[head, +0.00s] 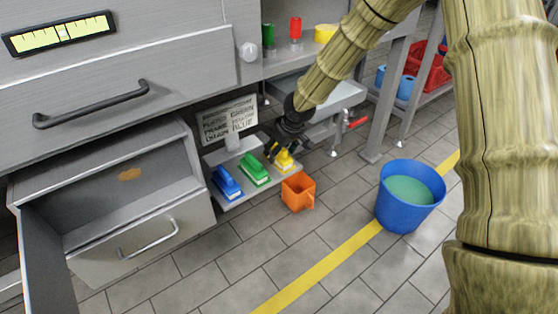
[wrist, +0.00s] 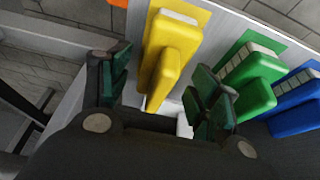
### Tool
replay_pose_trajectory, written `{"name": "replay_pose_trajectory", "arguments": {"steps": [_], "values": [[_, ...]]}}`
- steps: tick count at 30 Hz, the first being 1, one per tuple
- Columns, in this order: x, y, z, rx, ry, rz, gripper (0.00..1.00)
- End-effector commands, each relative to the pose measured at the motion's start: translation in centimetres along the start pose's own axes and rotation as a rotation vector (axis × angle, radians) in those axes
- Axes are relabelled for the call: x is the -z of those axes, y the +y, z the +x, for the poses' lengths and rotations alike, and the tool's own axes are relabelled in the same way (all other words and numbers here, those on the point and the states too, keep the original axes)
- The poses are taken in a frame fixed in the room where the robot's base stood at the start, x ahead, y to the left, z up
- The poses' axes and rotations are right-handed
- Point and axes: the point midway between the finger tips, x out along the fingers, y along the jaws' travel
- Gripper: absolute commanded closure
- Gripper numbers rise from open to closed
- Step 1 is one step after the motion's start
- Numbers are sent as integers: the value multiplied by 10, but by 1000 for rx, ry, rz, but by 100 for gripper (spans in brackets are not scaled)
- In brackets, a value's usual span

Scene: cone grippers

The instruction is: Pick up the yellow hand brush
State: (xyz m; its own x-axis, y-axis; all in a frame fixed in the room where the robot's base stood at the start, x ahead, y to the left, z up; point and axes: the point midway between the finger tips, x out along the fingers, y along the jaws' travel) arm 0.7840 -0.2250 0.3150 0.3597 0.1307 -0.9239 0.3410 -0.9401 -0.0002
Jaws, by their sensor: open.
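The yellow hand brush (head: 284,160) lies on a low grey shelf (head: 238,196), at the right end of a row of brushes in the head view. In the wrist view the yellow brush (wrist: 169,55) stretches up and away, with its near end between my fingers. My gripper (head: 287,145) is at the brush from above and behind; in the wrist view its open fingers (wrist: 160,88) stand one on each side of the yellow handle, with gaps visible. Part of the brush is hidden by my gripper in the head view.
A green brush (head: 254,170) is close beside the yellow one, and a blue brush (head: 227,184) is beyond it. An orange jug (head: 298,192) stands on the floor by the shelf. A sign (head: 228,120) stands behind. An open drawer (head: 140,235) is at left, a blue bucket (head: 388,205) at right.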

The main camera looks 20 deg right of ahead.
Motion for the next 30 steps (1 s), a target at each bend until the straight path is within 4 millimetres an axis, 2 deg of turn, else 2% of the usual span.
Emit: {"name": "replay_pose_trajectory", "arguments": {"steps": [1, 3, 12, 14, 21, 30], "values": [[-1, 0, 10, 1, 1, 0, 38], [0, 0, 14, 0, 2, -1, 38], [1, 0, 15, 0, 1, 0, 38], [1, 0, 15, 0, 1, 0, 47], [1, 0, 15, 0, 1, -1, 88], [1, 0, 14, 0, 1, -1, 88]]}}
